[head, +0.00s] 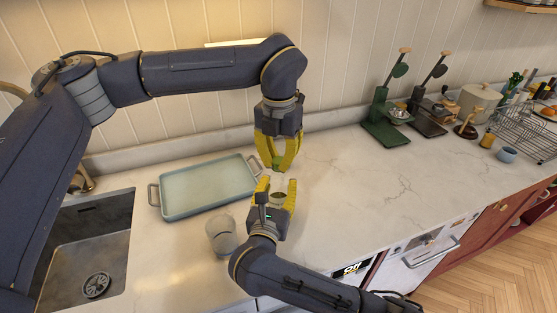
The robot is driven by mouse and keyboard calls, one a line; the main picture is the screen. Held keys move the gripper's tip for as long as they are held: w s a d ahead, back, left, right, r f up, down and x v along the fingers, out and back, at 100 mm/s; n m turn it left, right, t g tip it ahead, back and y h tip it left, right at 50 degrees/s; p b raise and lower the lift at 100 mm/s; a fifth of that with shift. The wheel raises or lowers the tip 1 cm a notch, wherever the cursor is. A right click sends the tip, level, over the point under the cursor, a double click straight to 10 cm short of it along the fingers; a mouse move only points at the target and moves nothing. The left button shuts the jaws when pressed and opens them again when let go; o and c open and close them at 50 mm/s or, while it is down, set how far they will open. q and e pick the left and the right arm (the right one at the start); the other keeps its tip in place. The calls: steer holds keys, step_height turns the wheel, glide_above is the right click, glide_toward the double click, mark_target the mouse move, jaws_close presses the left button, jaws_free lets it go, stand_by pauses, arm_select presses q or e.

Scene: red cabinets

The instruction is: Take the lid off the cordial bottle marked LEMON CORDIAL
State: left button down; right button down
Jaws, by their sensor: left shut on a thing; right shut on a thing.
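My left gripper (277,165) points down above the counter, its yellow fingers shut on a small green thing (276,161) that looks like the lid. My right gripper (277,188) reaches in from the lower right with its yellow fingers around a small greenish bottle (278,199). The fingers hide most of the bottle, and no LEMON CORDIAL marking can be read. The lid shows above the bottle in the picture, with a strip of pale counter between them, so they look apart.
A pale green tray (205,187) lies left of the grippers. A clear glass jar (221,236) stands near the front edge. The sink (90,245) is at the left. The counter between is clear.

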arm_select(q)
steer(key=n, duration=1)
steer(key=shift+n, duration=0.4)
steer(key=n, duration=1.1)
steer(key=shift+r, duration=0.1)
steer(key=shift+r, duration=0.5)
steer(key=shift+r, duration=0.35)
steer(key=shift+r, duration=0.3)
